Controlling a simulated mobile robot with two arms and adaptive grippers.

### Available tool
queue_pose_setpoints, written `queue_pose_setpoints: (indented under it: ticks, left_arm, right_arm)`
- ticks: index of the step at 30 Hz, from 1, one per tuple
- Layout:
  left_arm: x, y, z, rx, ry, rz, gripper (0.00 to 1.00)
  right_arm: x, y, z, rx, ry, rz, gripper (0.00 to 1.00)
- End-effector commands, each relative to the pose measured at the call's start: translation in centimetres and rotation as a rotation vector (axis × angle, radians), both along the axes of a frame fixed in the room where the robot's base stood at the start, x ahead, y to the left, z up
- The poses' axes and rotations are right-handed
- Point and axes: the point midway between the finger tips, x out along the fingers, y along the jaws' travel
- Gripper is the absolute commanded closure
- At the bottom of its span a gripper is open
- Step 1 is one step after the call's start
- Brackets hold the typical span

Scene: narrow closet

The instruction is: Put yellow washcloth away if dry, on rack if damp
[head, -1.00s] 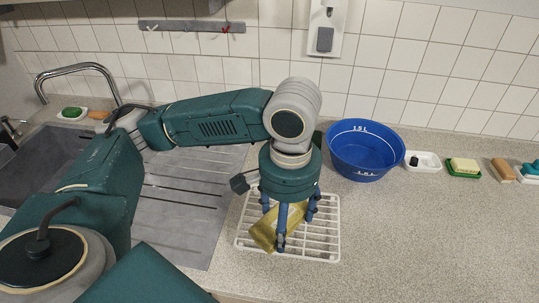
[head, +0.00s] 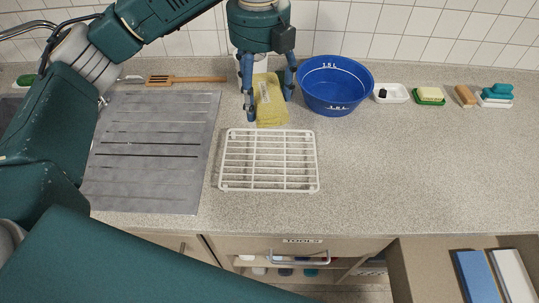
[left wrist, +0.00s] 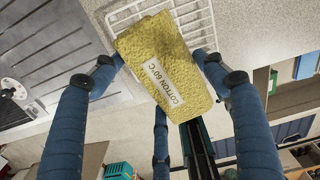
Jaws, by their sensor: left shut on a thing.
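The yellow washcloth (head: 269,108) is folded and hangs in my left gripper (head: 266,98), whose blue fingers close around it. It appears behind the white wire rack (head: 268,189) in the head view, seemingly held above the counter. In the left wrist view, the washcloth (left wrist: 195,85) lies between the fingers with a white label reading "COTTON 60°C", and part of the rack (left wrist: 125,14) shows beyond it. The cloth's surface looks rough and matte; I cannot tell whether it is damp. The rack is empty. My right gripper is not in view.
A blue basin (head: 335,88) stands right of the cloth, then a white dish (head: 397,97), a soap on a green dish (head: 430,97) and brushes. The grey drainboard (head: 150,180) is at left. A drawer labelled "TOOLS" (head: 300,241) is below.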

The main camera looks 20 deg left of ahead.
Motion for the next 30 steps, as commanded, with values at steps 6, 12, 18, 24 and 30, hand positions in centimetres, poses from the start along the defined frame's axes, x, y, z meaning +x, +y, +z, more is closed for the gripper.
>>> queue_pose_setpoints:
  ticks: [6,12,18,24,30]
  left_arm:
    - [0.6,-0.2,0.4,0.000,0.003,-0.181,0.55]
    - [0.5,-0.2,-3.8,-0.002,0.009,-0.194,0.55]
    - [0.5,-0.1,-8.9,0.001,0.007,-0.190,0.55]
    - [0.5,-0.1,-13.3,0.001,0.004,-0.191,0.55]
    - [0.6,-0.1,-15.1,0.000,0.002,-0.190,0.55]
  right_arm:
    - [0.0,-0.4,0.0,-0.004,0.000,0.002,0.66]
    - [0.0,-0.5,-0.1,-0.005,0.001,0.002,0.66]
    - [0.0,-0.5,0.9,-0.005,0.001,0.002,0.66]
    - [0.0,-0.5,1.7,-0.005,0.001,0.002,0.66]
    - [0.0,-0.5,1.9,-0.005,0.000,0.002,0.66]
